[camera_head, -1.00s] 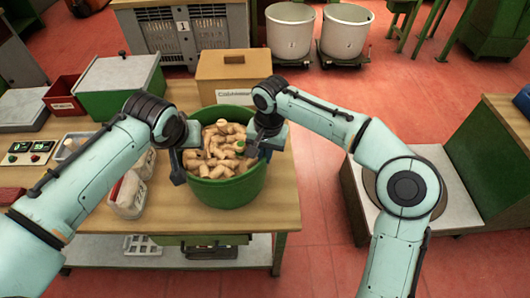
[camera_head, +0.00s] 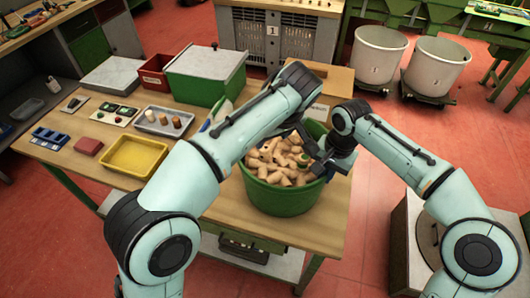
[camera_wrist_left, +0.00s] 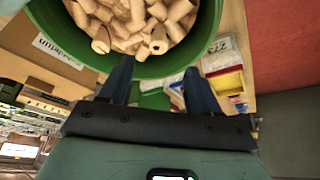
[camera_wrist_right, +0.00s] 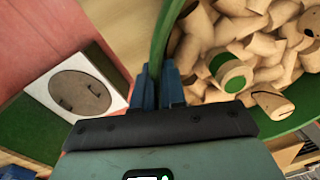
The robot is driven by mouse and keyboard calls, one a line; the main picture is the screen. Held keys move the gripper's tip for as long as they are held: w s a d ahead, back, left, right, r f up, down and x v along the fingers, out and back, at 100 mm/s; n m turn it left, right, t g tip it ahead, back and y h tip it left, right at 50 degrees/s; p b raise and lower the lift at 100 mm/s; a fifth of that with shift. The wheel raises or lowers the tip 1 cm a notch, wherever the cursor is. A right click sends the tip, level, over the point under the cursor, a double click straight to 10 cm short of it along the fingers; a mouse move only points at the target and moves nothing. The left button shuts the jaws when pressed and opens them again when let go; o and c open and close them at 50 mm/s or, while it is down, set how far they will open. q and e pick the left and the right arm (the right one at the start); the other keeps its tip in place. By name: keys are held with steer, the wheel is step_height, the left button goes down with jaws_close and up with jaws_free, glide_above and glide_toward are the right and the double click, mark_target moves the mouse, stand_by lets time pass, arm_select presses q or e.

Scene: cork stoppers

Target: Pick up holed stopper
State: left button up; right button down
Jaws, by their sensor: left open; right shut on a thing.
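A green tub (camera_head: 280,203) full of cork stoppers (camera_head: 275,162) stands at the table's right end. In the left wrist view, one stopper (camera_wrist_left: 158,40) has a dark hole in its end and lies near the tub's rim. In the right wrist view, one stopper (camera_wrist_right: 230,74) has a green end and another (camera_wrist_right: 270,101) has a dark crack-like mark. My right gripper (camera_wrist_right: 171,68) is shut on the tub's rim at its right side. My left gripper (camera_wrist_left: 158,75) is open and empty by the tub's far rim; its arm partly hides it in the head view.
A labelled cardboard box (camera_head: 318,80) stands behind the tub. Two pale bins (camera_head: 436,66) stand on the floor beyond.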

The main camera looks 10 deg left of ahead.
mark_target(265, 149)
arm_select(q)
steer(key=x, duration=1.1)
steer(key=shift+w+a+f, duration=0.1)
steer(key=shift+w+f, duration=0.05)
steer(key=shift+w, duration=0.1)
steer(key=c, duration=1.1)
